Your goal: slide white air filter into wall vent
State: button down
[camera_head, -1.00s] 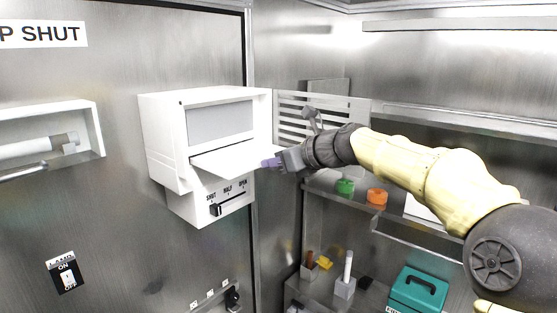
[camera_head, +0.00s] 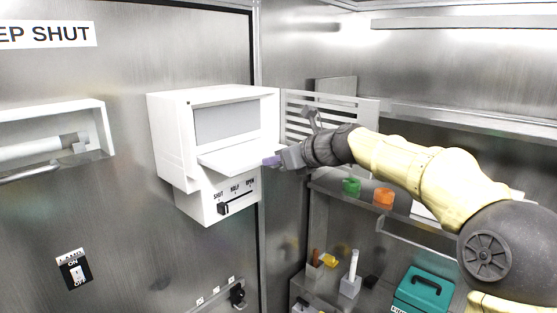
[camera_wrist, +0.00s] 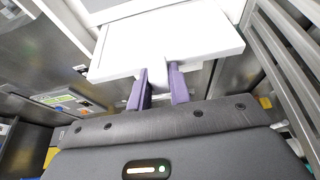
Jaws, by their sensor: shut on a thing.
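The wall vent is a white box (camera_head: 172,140) on the metal wall, with a grey front panel above a slot. The white air filter (camera_head: 237,160) is a flat plate lying roughly level, its inner part hidden in the slot and its outer part sticking out. In the wrist view the filter (camera_wrist: 165,45) reaches toward the white housing at the top. My gripper (camera_head: 271,161) is shut on the filter's outer edge, at the right of the vent. Its purple fingers (camera_wrist: 158,88) clasp a small white tab there.
A lever marked SHUT, HALF, OPEN (camera_head: 236,203) sits below the slot. A slatted grille (camera_head: 298,118) is close behind my gripper. Shelves at right hold a green piece (camera_head: 351,186), an orange piece (camera_head: 384,197) and a teal box (camera_head: 424,289). A lamp switch (camera_head: 75,272) is at lower left.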

aim_at(251, 154)
jog(key=shift+w+a, duration=0.45)
jog(key=shift+a, duration=0.05)
jog(key=shift+a, duration=0.35)
jog(key=shift+w+a, duration=0.15)
jog(key=shift+w, duration=0.25)
jog(key=shift+a, duration=0.2)
jog(key=shift+w+a, duration=0.6)
jog(key=shift+a, duration=0.2)
jog(key=shift+w+a, duration=0.6)
jog(key=shift+a, duration=0.15)
dwell(0.3)
